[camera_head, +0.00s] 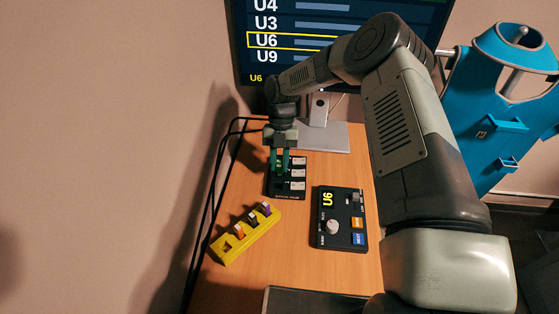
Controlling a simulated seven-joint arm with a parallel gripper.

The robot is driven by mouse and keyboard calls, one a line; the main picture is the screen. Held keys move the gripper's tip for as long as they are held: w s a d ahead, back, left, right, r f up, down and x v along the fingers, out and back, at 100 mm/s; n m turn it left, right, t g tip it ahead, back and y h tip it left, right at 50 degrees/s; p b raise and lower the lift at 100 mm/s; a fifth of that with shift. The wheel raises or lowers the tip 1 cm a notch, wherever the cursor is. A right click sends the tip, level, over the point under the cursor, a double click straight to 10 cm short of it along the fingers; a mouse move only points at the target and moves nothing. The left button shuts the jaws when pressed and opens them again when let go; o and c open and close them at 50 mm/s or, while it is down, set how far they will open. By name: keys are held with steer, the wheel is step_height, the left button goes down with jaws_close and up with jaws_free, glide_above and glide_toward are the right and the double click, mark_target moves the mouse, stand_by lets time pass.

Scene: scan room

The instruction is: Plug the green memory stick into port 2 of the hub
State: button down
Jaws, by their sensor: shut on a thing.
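The hub (270,190) is a dark box on the wooden table below the monitor, with a row of pale labels along its right side. The port numbers are too small to read. My gripper (280,168) points down over the left part of the hub and hides some of it. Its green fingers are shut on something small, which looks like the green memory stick. The stick is hardly distinguishable from the fingers, and I cannot tell whether it touches a port.
A yellow holder (227,252) with several slots and sticks, one purple and one orange, lies front left. A dark control box (325,236) showing "U6" sits right of the hub. The monitor (300,40) stands behind, with U6 outlined in yellow. Cables run along the left table edge.

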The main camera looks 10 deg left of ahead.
steer(key=shift+f, duration=0.3)
steer(key=c, duration=0.7)
jaws_free()
steer(key=shift+r, duration=0.1)
steer(key=shift+r, duration=3.4)
steer(key=shift+r, duration=0.1)
